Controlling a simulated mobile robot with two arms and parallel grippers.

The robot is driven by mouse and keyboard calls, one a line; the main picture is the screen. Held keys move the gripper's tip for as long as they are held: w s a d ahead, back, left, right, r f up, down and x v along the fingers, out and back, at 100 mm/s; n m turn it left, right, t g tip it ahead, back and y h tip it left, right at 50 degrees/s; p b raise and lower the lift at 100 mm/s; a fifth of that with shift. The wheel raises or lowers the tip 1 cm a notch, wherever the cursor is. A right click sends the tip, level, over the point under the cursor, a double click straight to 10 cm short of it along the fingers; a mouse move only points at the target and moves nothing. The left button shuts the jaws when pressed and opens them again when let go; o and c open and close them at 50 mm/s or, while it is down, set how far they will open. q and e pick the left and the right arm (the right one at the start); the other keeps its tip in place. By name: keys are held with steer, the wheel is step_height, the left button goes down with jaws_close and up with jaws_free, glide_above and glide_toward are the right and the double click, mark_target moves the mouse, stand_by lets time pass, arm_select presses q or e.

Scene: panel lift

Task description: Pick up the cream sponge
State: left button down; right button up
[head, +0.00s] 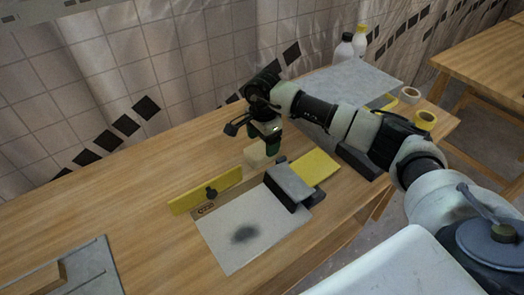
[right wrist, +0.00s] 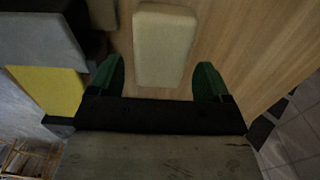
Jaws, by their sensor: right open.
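The cream sponge (head: 256,154) is a small pale block on the wooden table, just behind a grey block. In the right wrist view the cream sponge (right wrist: 164,45) lies ahead of and between the two green fingertips. My right gripper (head: 272,146) is above and close beside the sponge, pointing down. Whether the fingers are at the sponge's height is hard to tell. My left gripper is not in view.
A grey block with a dark base (head: 290,185) and a yellow sheet (head: 315,167) lie close to the sponge. A white panel with a dark smudge (head: 225,225) and a yellow strip (head: 190,198) are nearer. Bottles (head: 345,50) and tape rolls (head: 425,119) stand farther right. The table's left part is mostly clear.

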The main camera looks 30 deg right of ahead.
mark_target(262, 147)
step_height(262, 147, down, 4)
steer(key=shift+w+f+p, duration=0.1)
steer(key=shift+f+p, duration=0.05)
steer(key=shift+p, duration=0.15)
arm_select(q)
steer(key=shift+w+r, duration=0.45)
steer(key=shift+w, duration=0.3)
arm_select(e)
steer(key=shift+c, duration=0.4)
steer(key=c, duration=0.6)
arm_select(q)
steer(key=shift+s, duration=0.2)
arm_select(e)
step_height(262, 147, up, 4)
steer(key=shift+r+b, duration=0.25)
steer(key=shift+b, duration=0.2)
arm_select(q)
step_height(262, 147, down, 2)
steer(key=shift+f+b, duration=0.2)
steer(key=shift+b, duration=0.55)
arm_select(e)
steer(key=s+d+r, duration=0.2)
steer(key=d, duration=0.1)
steer(key=s+d+r, duration=0.2)
steer(key=d, duration=0.1)
steer(key=s+d+r, duration=0.2)
steer(key=d, duration=0.1)
steer(key=shift+s+d+r, duration=0.15)
steer(key=shift+d+r, duration=0.2)
steer(key=shift+d, duration=0.05)
